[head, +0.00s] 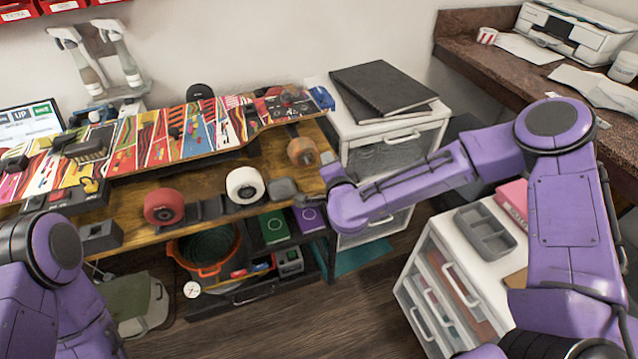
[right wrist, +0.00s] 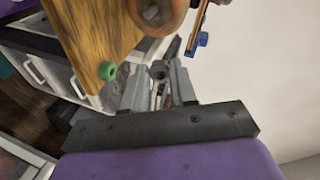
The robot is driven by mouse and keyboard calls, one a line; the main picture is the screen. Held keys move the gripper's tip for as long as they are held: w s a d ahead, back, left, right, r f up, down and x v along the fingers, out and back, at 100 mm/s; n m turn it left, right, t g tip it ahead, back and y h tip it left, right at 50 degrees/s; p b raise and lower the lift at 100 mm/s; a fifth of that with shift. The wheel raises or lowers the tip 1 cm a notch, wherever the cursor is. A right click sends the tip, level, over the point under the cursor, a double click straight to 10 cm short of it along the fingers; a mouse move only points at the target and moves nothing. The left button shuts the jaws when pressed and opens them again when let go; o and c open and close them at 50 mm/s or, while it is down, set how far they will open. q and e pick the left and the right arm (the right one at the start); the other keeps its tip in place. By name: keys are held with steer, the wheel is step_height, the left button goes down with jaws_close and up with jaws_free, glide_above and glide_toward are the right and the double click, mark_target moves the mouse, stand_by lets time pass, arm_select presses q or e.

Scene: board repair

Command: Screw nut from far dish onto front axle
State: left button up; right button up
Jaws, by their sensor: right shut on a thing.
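My right gripper (right wrist: 158,78) is shut on a small dark ring-shaped piece, which looks like the nut (right wrist: 158,71). In the head view this gripper (head: 327,172) is at the bench's right end, beside the orange wheel, its fingertips hard to make out. The orange wheel (head: 302,151) sits on the axle at the skateboard's right end; it also shows in the right wrist view (right wrist: 172,14), with a metal axle end (right wrist: 150,12) at its center. The nut is apart from the axle. A small grey dish (head: 283,189) lies near the bench edge. My left gripper is out of view.
The patterned skateboard deck (head: 130,140) lies along the bench. A red wheel (head: 164,206) and a white wheel (head: 245,185) stand at the front edge. A green piece (right wrist: 107,70) is at the bench corner. White drawers (head: 392,128) stand at right.

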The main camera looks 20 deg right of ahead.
arm_select(q)
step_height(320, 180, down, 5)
steer(key=b, duration=0.3)
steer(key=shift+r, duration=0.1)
arm_select(e)
steer(key=a+f+n+t+y, duration=0.2)
steer(key=a+f+t+y, duration=0.1)
steer(key=f, duration=0.1)
steer(key=shift+a, duration=0.35)
arm_select(q)
steer(key=shift+b, duration=0.35)
arm_select(e)
steer(key=shift+a, duration=0.1)
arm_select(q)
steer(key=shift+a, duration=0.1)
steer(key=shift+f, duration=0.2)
arm_select(e)
steer(key=shift+w, duration=0.5)
arm_select(q)
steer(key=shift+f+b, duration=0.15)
steer(key=shift+b, duration=0.15)
arm_select(e)
steer(key=shift+w, duration=0.1)
stand_by(0.4)
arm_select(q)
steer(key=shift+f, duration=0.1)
arm_select(e)
steer(key=shift+w, duration=0.55)
